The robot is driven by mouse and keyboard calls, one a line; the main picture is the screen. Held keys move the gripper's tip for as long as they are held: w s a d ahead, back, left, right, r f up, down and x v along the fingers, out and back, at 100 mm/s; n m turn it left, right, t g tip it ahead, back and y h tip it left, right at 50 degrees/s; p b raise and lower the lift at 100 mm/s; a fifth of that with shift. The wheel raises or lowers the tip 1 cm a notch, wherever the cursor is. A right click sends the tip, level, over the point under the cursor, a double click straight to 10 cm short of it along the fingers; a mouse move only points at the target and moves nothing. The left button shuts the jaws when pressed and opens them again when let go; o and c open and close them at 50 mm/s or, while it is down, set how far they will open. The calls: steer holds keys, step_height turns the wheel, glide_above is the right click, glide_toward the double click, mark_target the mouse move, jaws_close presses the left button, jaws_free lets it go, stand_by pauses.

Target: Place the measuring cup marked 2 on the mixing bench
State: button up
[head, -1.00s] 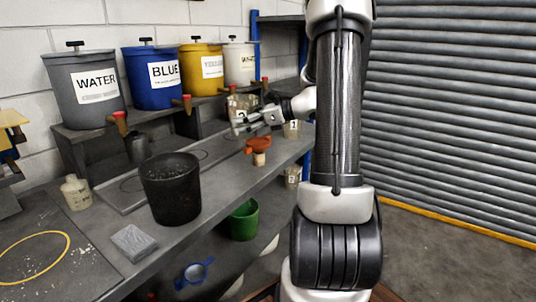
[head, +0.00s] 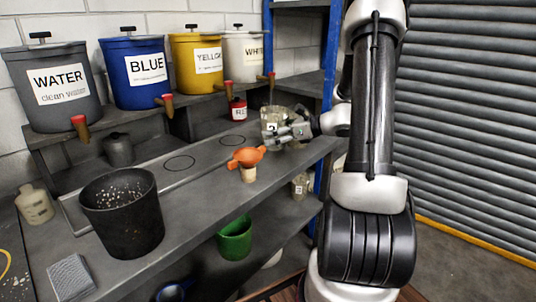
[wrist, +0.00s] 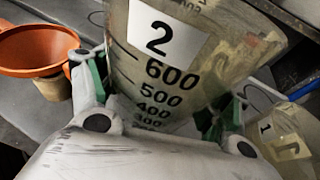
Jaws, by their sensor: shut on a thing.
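My gripper (head: 292,132) is shut on the clear measuring cup marked 2 (head: 272,122), at the far right end of the grey mixing bench (head: 190,200). In the wrist view the cup (wrist: 150,75) fills the middle, with its 2 label and a scale reading up to 600. The fingers of my gripper (wrist: 160,112) are on either side of it. The cup's base is hidden, so I cannot tell whether it touches the bench.
An orange funnel (head: 246,157) stands just left of the cup. A cup marked 1 (wrist: 285,138) is close on the right in the wrist view. A speckled black bucket (head: 124,215) stands on the near bench. Paint buckets such as yellow (head: 190,75) line the raised shelf.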

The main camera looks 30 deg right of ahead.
mark_target(274, 147)
steer(key=shift+f, duration=2.7)
steer(key=shift+f, duration=0.1)
steer(key=o, duration=0.8)
steer(key=shift+o, duration=0.2)
